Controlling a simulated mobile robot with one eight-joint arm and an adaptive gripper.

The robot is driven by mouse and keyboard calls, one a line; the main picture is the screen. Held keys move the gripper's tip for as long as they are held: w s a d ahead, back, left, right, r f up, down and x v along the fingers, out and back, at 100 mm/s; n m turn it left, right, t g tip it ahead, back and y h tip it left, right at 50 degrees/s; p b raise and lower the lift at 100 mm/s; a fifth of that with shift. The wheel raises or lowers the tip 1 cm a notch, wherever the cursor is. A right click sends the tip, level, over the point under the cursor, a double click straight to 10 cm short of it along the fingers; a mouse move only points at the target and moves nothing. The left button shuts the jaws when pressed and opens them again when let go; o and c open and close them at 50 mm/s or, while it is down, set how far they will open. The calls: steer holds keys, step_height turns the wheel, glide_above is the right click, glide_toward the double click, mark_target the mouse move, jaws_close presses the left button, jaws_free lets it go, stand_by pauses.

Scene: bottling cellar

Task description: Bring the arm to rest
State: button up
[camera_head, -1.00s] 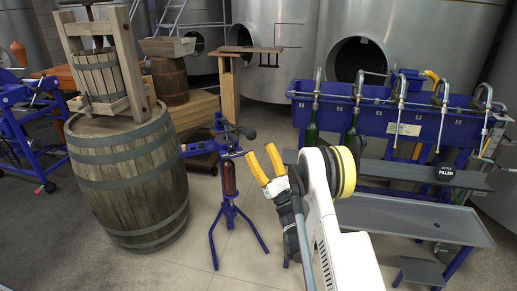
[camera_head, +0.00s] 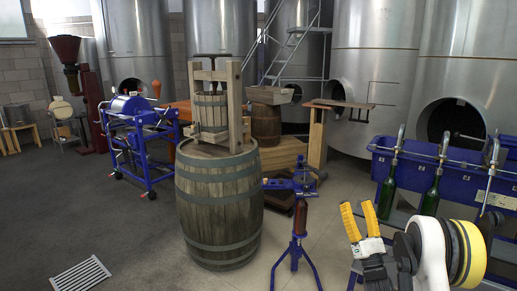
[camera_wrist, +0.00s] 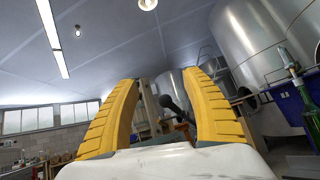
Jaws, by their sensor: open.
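My gripper (camera_head: 360,222) shows at the lower right of the head view, with two yellow ridged fingers pointing up. The fingers stand apart and nothing is between them. In the wrist view my gripper (camera_wrist: 165,110) is also open and empty, with the ceiling, windows and steel tanks beyond it. My gripper is in front of the blue bottle filler and to the right of the blue corking stand in the picture. I cannot tell the exact distance to either.
A blue corking stand (camera_head: 298,215) holds a dark bottle. A wooden barrel (camera_head: 218,215) carries a small press (camera_head: 211,112). The blue filler (camera_head: 400,172) holds green bottles at right. A floor grate (camera_head: 80,275) lies at lower left. The grey floor (camera_head: 120,225) at left is mostly clear.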

steer(key=w+r+m+g+h, duration=0.4)
steer(key=r+m+h, duration=0.2)
steer(key=r+m, duration=0.45)
steer(key=s+a+m+g+h, duration=0.15)
steer(key=s+m+g, duration=0.3)
steer(key=m, duration=0.55)
steer(key=s+a+f+m+g+y, duration=0.1)
steer(key=s+a+f+m+g, duration=0.2)
steer(key=s, duration=0.8)
steer(key=s+a+f+m+g+y, duration=0.1)
steer(key=s+a+f+m+g, duration=0.3)
steer(key=s+m, duration=0.3)
steer(key=s+a+f+m+g+y, duration=0.1)
steer(key=s+a+f+m+g, duration=0.2)
steer(key=s, duration=1.4)
step_height(320, 180, down, 3)
steer(key=a+m, duration=0.1)
steer(key=m, duration=0.1)
steer(key=shift+m+g, duration=0.35)
